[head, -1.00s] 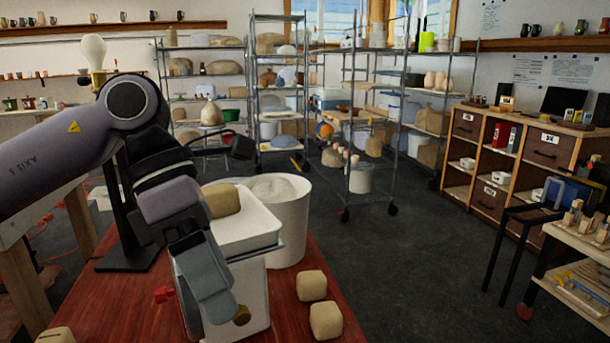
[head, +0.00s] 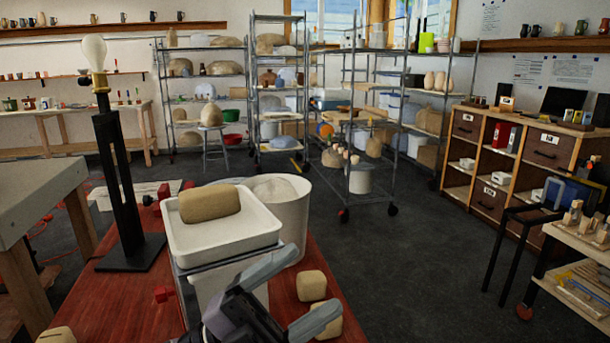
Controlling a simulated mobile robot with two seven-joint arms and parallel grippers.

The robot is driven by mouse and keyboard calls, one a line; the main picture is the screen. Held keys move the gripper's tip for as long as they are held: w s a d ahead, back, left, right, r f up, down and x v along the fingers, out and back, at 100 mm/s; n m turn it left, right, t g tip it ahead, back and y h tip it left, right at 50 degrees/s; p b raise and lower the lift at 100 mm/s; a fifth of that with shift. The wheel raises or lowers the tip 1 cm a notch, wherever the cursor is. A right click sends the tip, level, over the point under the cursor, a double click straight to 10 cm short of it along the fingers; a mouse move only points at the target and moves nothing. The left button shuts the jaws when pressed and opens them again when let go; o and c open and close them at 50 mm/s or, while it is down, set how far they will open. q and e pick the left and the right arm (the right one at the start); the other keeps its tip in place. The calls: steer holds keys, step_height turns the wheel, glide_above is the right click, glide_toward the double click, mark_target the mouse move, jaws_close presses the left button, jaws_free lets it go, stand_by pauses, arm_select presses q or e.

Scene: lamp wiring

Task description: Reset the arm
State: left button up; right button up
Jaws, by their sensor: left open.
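My left gripper (head: 312,282) is low in the head view, near the bottom edge. My right gripper is not in view. The lamp stands upright on the red table (head: 120,310), with a black stand (head: 120,190) and a clear bulb (head: 94,52) on top. A red part (head: 165,293) lies on the table left of the bin.
A white tray (head: 225,240) on the bin holds a clay lump (head: 209,203). A white bucket (head: 294,215) stands behind it. Pale clay blocks (head: 311,285) sit at the table's right edge.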

arm_select(q)
steer(key=w+a+f+n+t+y, duration=0.1)
steer(key=a+f+n+t+y, duration=0.6)
steer(key=f+n, duration=0.4)
steer(key=w+a+f+n+t+y, duration=0.1)
steer(key=a+f+n+t+y, duration=0.35)
steer(key=f+n+y, duration=0.6)
steer(key=s+a+f+n+g+y, duration=0.2)
steer(key=s+a+f+n+g, duration=0.1)
steer(key=s+f, duration=0.4)
steer(key=s+a+f+n+g+y, duration=0.2)
steer(key=s+a+f, duration=0.3)
steer(key=f, duration=0.6)
steer(key=s+n+g, duration=0.1)
steer(key=s, duration=0.1)
steer(key=shift+s, duration=0.4)
steer(key=shift+n+y, duration=0.25)
steer(key=shift+a, duration=0.15)
